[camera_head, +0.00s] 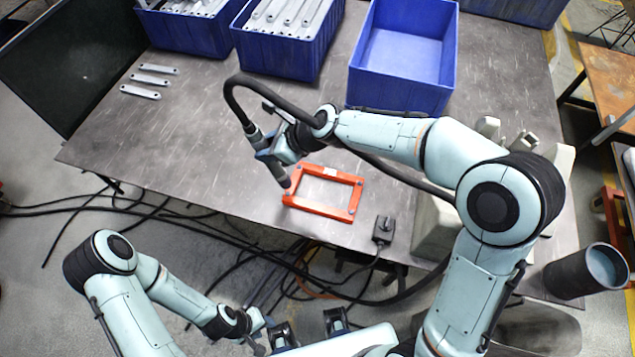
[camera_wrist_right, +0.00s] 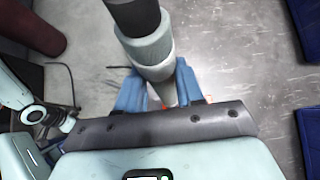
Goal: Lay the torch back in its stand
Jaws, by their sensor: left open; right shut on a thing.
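My right gripper (camera_head: 272,153) is shut on the torch (camera_head: 284,180), whose lower end points down just above the left end of the red frame. In the right wrist view, the torch's grey body (camera_wrist_right: 148,45) passes between the blue fingers (camera_wrist_right: 158,90). I cannot tell whether the tip touches anything. A pale grey block with upright prongs (camera_head: 560,162), partly hidden behind my right arm, may be the stand. My left gripper (camera_head: 310,328) is open and empty, low in front of the table.
An orange-red frame (camera_head: 321,211) lies near the table's front edge, with a small dark box (camera_head: 383,230) beside it. Blue bins of brackets (camera_head: 276,49) and an empty blue bin (camera_head: 357,92) stand behind. Three loose brackets (camera_head: 140,92) lie left. The left table middle is clear.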

